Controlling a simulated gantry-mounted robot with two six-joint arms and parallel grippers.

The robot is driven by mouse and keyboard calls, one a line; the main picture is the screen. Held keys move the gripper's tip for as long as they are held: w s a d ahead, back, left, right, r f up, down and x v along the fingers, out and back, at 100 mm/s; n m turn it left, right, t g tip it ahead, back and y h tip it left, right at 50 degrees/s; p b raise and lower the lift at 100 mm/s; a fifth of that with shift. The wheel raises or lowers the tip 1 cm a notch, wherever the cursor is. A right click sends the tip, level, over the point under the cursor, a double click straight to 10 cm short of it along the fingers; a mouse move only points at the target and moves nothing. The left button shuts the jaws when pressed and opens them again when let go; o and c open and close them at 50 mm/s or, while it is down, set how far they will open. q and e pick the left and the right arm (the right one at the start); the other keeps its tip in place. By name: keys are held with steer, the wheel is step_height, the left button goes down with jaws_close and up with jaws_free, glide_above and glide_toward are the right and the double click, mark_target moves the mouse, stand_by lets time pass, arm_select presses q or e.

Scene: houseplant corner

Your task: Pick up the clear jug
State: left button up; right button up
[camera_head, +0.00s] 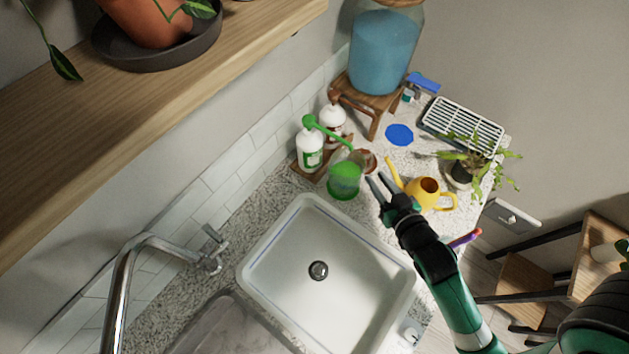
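A see-through jug (345,175), green inside, stands on the counter behind the sink's far rim. It looks upright. My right gripper (377,180) is just to the right of the jug. Its two fingers point up and left, with a gap between them and nothing seen in the gap. Whether a finger touches the jug cannot be told. My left gripper is not in view.
White bottles (310,150) stand left of the jug. A yellow watering can (428,192) is close to my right gripper's right side. A big blue-filled jar (383,50) stands on a wooden stand behind. The white sink (300,235) is empty. A potted plant (463,172) and rack (462,125) are right.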

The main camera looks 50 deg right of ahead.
mark_target(370, 166)
steer(key=s+d+f+g, duration=0.1)
steer(key=s+d+f, duration=0.1)
steer(key=s+f, duration=0.15)
steer(key=x, duration=0.3)
steer(key=b+x, duration=0.1)
steer(key=x, duration=0.2)
steer(key=shift+w, duration=0.5)
steer(key=x, duration=0.5)
steer(key=shift+d+r+b, duration=0.15)
steer(key=shift+r+b, duration=0.05)
steer(key=shift+b, duration=0.2)
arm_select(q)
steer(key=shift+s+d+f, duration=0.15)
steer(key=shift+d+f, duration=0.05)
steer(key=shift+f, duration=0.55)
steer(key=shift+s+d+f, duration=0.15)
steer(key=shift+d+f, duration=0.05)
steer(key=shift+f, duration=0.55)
arm_select(e)
jaws_close()
steer(key=shift+r, duration=0.1)
